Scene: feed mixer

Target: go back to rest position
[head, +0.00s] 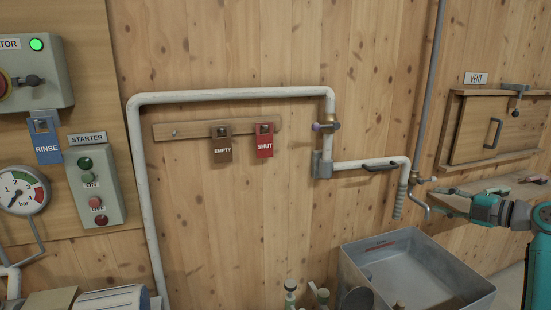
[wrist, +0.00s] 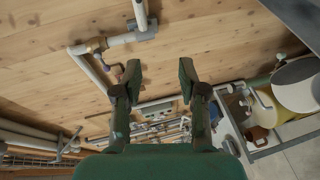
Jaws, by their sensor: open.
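My gripper (head: 446,203) is at the right side of the head view, beside the wooden wall and above the right end of the grey metal sink. Its fingers point left. In the wrist view the two dark green fingers of my gripper (wrist: 160,74) stand wide apart with nothing between them. The wooden wall and pipes show behind them.
A white pipe (head: 230,97) with a lever valve (head: 380,166) runs along the wall near my gripper. The grey sink (head: 375,245) is below. A vent hatch (head: 483,130) is above right. EMPTY (head: 222,148) and SHUT (head: 264,146) tags hang on a rail.

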